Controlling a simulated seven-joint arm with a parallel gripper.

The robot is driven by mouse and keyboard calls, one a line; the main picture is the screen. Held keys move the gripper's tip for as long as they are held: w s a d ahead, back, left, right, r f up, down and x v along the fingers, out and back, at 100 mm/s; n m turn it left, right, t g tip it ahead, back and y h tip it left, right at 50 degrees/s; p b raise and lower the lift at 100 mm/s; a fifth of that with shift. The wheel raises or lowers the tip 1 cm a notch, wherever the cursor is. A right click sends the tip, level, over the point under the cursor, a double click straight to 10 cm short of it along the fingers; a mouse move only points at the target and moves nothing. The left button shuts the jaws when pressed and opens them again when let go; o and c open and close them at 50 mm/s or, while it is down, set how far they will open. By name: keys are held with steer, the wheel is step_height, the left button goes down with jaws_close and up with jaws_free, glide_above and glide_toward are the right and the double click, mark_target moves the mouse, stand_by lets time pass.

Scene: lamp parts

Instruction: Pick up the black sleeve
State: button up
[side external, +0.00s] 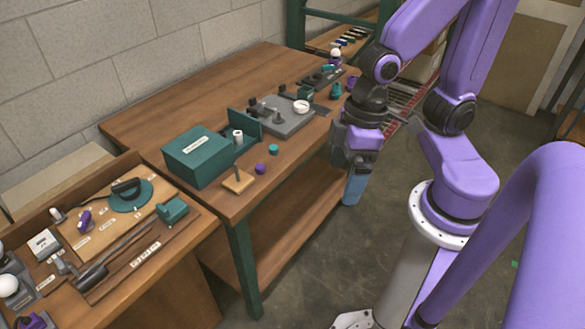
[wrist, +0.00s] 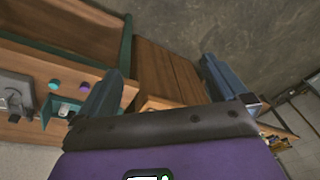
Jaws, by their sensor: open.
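I cannot tell for certain which small dark part is the black sleeve. On the main bench in the side external view, a dark upright piece (side external: 279,116) stands on a grey plate (side external: 268,127), near a white ring (side external: 301,106). My gripper (side external: 354,190) hangs off the bench's right edge, pointing down and apart from all the parts. In the wrist view my gripper (wrist: 163,68) has its two fingers wide apart, with nothing between them. No black sleeve can be made out in the wrist view.
A green box (side external: 197,156), a wooden block with a peg (side external: 238,182), a purple knob (side external: 260,168) and a teal knob (side external: 273,149) occupy the bench front. A second bench (side external: 190,232) at left holds tools. The main bench's back left is clear.

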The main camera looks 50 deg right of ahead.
steer(key=s+d+n, duration=0.1)
steer(key=d+r+n+h, duration=0.1)
steer(key=s+d+r+n, duration=0.1)
steer(key=shift+s+d+r+n, duration=0.2)
steer(key=shift+s+d+n, duration=0.1)
steer(key=shift+n, duration=0.1)
steer(key=shift+c, duration=0.7)
steer(key=shift+s+d+r+h, duration=0.1)
steer(key=shift+d+h, duration=0.1)
steer(key=shift+h, duration=0.1)
steer(key=c, duration=1)
